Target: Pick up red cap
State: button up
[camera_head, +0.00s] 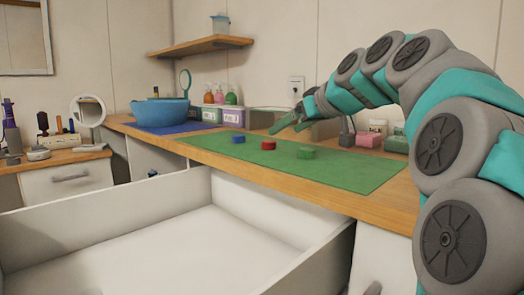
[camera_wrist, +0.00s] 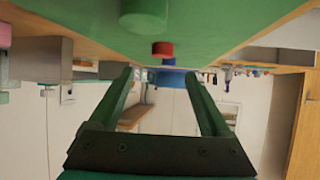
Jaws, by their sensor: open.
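The red cap (camera_head: 268,144) lies on the green mat (camera_head: 330,175) on the wooden counter, between the blue cap (camera_head: 238,138) and the green cap (camera_head: 306,152). My gripper (camera_head: 286,127) is open and empty, held above and behind the caps near the red one. In the wrist view, which looks upside down, the red cap (camera_wrist: 163,48) shows beyond and above the open fingertips (camera_wrist: 158,73), not between them. The green cap (camera_wrist: 143,15) is larger and nearer there.
An open, empty white drawer (camera_head: 150,240) juts out in front of the counter. A blue bowl (camera_head: 160,110) stands at the counter's far left. The mat's front is clear.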

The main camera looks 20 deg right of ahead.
aim_at(269, 141)
jog(key=shift+x, duration=3.9)
jog(key=shift+s+a+f, duration=0.1)
jog(key=shift+a, duration=0.05)
grip_shut()
